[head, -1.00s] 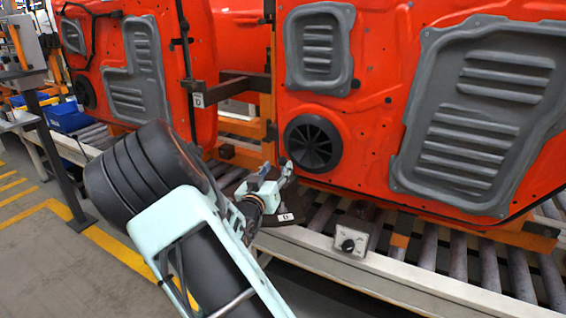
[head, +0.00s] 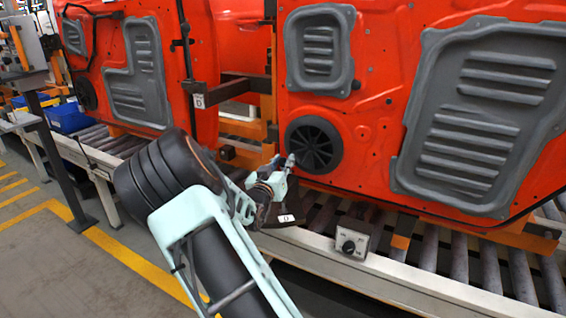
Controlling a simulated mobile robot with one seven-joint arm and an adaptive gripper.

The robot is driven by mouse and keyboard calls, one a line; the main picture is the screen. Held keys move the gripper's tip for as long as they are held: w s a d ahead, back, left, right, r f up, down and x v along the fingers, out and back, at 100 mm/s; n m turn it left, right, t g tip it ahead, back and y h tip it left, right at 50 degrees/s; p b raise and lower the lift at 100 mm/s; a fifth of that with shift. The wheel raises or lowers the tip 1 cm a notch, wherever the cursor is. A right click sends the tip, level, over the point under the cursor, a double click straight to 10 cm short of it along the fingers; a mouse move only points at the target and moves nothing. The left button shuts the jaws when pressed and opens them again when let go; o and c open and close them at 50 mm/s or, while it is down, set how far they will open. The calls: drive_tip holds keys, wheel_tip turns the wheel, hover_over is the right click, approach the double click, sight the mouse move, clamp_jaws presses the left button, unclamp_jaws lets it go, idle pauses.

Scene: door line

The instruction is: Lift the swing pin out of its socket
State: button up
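My gripper (head: 287,163) is in front of the right-hand orange door, just below and left of its round black speaker grille. Its fingers point up and right, seen from the side; I cannot tell whether they are open or shut. Below it, a dark base block (head: 284,223) with a white tag marked D sits at the conveyor edge. I cannot make out the swing pin or its socket; my gripper and wrist cover part of that area. A second white D tag (head: 198,101) hangs by a dark bar between the two doors.
The right-hand orange door (head: 377,111) and left-hand orange door (head: 183,40) stand upright over the roller conveyor (head: 430,259). A small box with a black knob (head: 351,243) is on the conveyor's front rail, right of the gripper. Blue bins (head: 70,116) stand far left.

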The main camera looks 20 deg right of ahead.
clamp_jaws()
wheel_tip(320, 180, up, 5)
drive_tip(key=shift+f+p, duration=0.1)
drive_tip(key=shift+p, duration=1.1)
drive_tip(key=o, duration=0.9)
unclamp_jaws()
drive_tip(key=shift+s+a+f, duration=0.1)
drive_tip(key=shift+s+a, duration=0.3)
drive_tip(key=v, duration=1.1)
